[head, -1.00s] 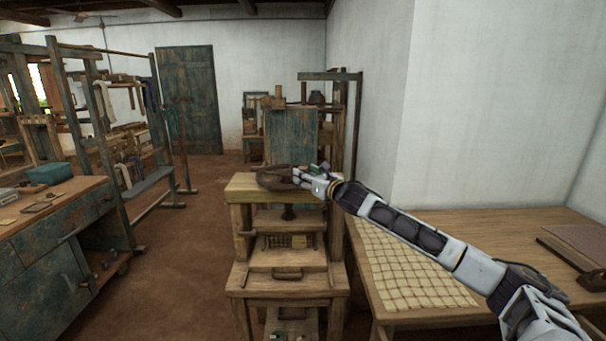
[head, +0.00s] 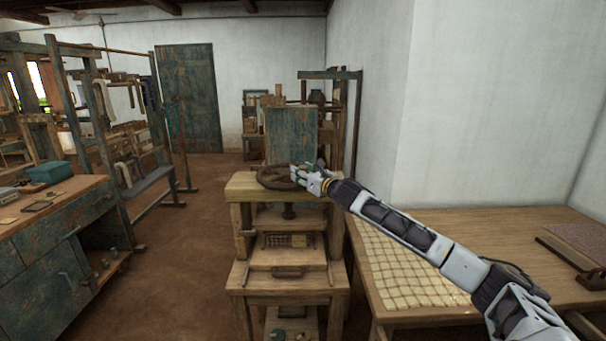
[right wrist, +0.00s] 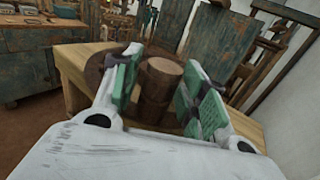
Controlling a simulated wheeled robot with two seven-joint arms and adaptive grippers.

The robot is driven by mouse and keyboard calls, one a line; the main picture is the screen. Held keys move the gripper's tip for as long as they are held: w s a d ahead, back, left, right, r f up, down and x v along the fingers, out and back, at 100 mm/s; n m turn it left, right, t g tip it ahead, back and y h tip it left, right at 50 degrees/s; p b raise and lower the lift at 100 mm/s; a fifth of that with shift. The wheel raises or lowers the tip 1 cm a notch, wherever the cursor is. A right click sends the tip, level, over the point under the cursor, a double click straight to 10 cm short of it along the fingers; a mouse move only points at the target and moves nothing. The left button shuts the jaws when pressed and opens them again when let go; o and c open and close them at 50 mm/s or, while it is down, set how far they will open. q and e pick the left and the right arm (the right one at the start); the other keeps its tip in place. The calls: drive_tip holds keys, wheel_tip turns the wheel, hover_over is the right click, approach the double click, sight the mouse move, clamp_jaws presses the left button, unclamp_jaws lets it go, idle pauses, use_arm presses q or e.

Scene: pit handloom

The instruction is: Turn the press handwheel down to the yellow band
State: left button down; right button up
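The press (head: 288,262) is a wooden frame standing in the middle of the head view. Its brown handwheel (head: 277,180) lies flat on top, above a dark screw (head: 288,212). My right gripper (head: 312,172) is at the wheel's right side. In the right wrist view the wheel's upright wooden knob (right wrist: 160,85) stands between the green finger pads of the right gripper (right wrist: 162,90). The pads are apart, with a gap visible on the right side of the knob; contact on the left is unclear. I cannot make out a yellow band. My left gripper is out of view.
A table with a gridded cream sheet (head: 405,270) is right of the press, below my right arm. A teal-fronted workbench (head: 65,235) stands at left, with loom frames behind. A teal board (head: 290,135) rises behind the press. Floor is clear between workbench and press.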

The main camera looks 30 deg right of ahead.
clamp_jaws()
drive_tip(key=shift+a, duration=0.1)
idle(0.3)
drive_tip(key=shift+a+h, duration=0.1)
drive_tip(key=shift+h, duration=0.2)
